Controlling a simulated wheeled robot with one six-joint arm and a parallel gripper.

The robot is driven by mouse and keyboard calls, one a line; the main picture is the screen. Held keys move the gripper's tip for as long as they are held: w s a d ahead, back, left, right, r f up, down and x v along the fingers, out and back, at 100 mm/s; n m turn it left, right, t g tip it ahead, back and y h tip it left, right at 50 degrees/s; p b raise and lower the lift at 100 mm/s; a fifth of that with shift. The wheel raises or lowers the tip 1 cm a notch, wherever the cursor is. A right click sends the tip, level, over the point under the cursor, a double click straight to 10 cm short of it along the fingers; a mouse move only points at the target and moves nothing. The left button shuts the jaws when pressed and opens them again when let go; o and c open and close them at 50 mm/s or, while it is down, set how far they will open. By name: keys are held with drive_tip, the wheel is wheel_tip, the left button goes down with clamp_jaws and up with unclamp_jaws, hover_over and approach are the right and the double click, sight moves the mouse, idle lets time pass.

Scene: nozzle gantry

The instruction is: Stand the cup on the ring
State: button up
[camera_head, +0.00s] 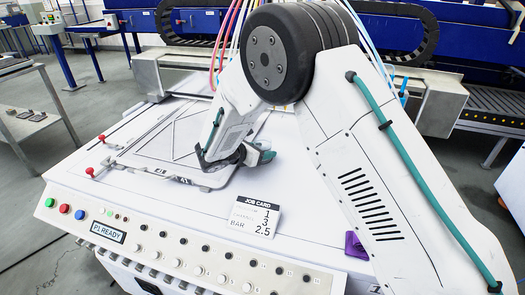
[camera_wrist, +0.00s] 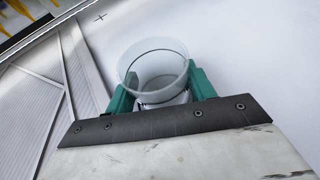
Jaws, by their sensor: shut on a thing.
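In the wrist view a clear, pale cup (camera_wrist: 153,62) stands between the green fingers of my gripper (camera_wrist: 157,88), which is shut on it. Its open rim faces the camera. A thin dark curve shows through the cup; I cannot tell whether this is the ring or part of the cup. In the head view my gripper (camera_head: 236,160) is low over the white table top, near the front right edge of a grey-edged panel. The cup is hidden or too small to make out there, and the gap under its base cannot be judged. No ring is clearly seen.
A job card (camera_head: 254,214) lies right of the panel (camera_head: 165,172). A control strip (camera_head: 170,246) with several buttons and knobs runs along the front edge. Red-topped levers (camera_head: 90,171) stand at the left. A purple piece (camera_head: 355,245) is at the right. A small cross (camera_wrist: 99,17) marks the surface.

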drive_tip(key=shift+f, duration=0.2)
drive_tip(key=o, duration=1)
drive_tip(key=shift+c, duration=0.2)
drive_tip(key=shift+s+a+r, duration=0.1)
drive_tip(key=shift+r, duration=0.1)
drive_tip(key=v, duration=1.1)
drive_tip(key=shift+s+a+r, duration=0.15)
drive_tip(key=shift+s+a, duration=0.05)
drive_tip(key=shift+a, duration=0.05)
drive_tip(key=s+d+r+m+g+y, duration=0.1)
drive_tip(key=s+d+r+m+g, duration=0.1)
drive_tip(key=s+d+r+m, duration=0.45)
drive_tip(key=s+d+r+m+g+y, duration=0.1)
drive_tip(key=s+d+r+m+g, duration=0.15)
drive_tip(key=d, duration=0.65)
drive_tip(key=s+d+r+m+g, duration=0.3)
drive_tip(key=s+d+r, duration=0.1)
drive_tip(key=d+r, duration=0.25)
drive_tip(key=s+d+m+y, duration=0.3)
drive_tip(key=s+m, duration=0.4)
drive_tip(key=s, duration=0.5)
drive_tip(key=s+d+m+y, duration=0.4)
drive_tip(key=s+m+y, duration=0.1)
drive_tip(key=s, duration=0.7)
drive_tip(key=shift+s+r+m, duration=0.15)
drive_tip(key=shift+r+m, duration=0.25)
drive_tip(key=shift+m, duration=0.5)
